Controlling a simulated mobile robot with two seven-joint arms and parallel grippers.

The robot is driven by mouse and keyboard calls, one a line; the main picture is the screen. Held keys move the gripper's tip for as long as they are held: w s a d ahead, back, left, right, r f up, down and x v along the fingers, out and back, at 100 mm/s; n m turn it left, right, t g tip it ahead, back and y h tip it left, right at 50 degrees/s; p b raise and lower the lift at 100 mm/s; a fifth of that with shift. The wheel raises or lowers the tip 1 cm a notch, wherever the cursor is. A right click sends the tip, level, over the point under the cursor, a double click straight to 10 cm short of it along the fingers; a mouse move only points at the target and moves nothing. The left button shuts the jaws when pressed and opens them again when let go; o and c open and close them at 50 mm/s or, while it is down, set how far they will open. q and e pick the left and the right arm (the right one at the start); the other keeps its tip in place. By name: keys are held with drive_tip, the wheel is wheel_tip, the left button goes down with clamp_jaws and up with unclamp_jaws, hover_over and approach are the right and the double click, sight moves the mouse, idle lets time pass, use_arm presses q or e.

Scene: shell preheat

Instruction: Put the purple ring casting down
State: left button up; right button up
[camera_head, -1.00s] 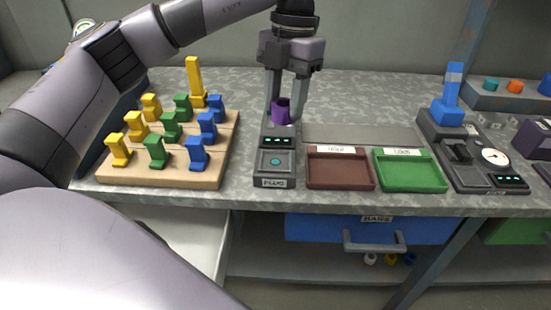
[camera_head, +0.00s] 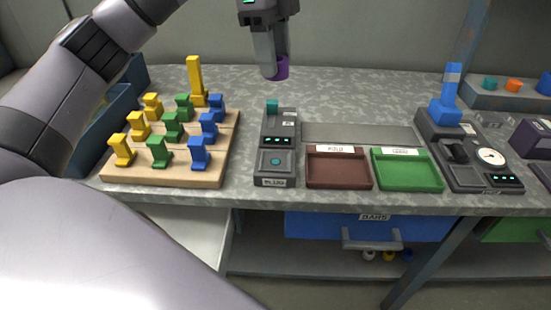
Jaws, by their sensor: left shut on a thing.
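The purple ring casting (camera_head: 281,69) is held between the fingertips of my left gripper (camera_head: 273,66). The gripper is shut on it and partly hides it. The ring is up in the air, above and behind the dark plug gauge (camera_head: 277,150), apart from it. A teal plug (camera_head: 272,106) stands upright at the back of the gauge, with nothing on it. My right gripper is not in view.
A wooden board (camera_head: 165,178) with several yellow, green and blue pieces stands left. A brown tray (camera_head: 339,172) and a green tray (camera_head: 408,176) lie right of the gauge. A grey plate (camera_head: 362,134) lies behind them. A dial gauge (camera_head: 470,160) stands further right.

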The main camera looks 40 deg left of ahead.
use_arm(q)
drive_tip(key=b, duration=0.3)
hover_over(277, 162)
wheel_tip(277, 162, down, 6)
drive_tip(key=f, duration=0.9)
drive_tip(key=shift+s+a, duration=0.1)
drive_tip(key=shift+a, duration=0.15)
drive_tip(key=shift+f+b, duration=0.5)
drive_tip(key=shift+f, duration=1.95)
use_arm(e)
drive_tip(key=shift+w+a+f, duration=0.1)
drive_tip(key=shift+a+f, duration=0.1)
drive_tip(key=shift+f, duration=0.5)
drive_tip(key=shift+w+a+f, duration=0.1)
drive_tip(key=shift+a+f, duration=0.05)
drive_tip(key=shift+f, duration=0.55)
use_arm(q)
drive_tip(key=shift+f, duration=0.2)
drive_tip(key=o, duration=1.1)
drive_tip(key=shift+r, duration=0.1)
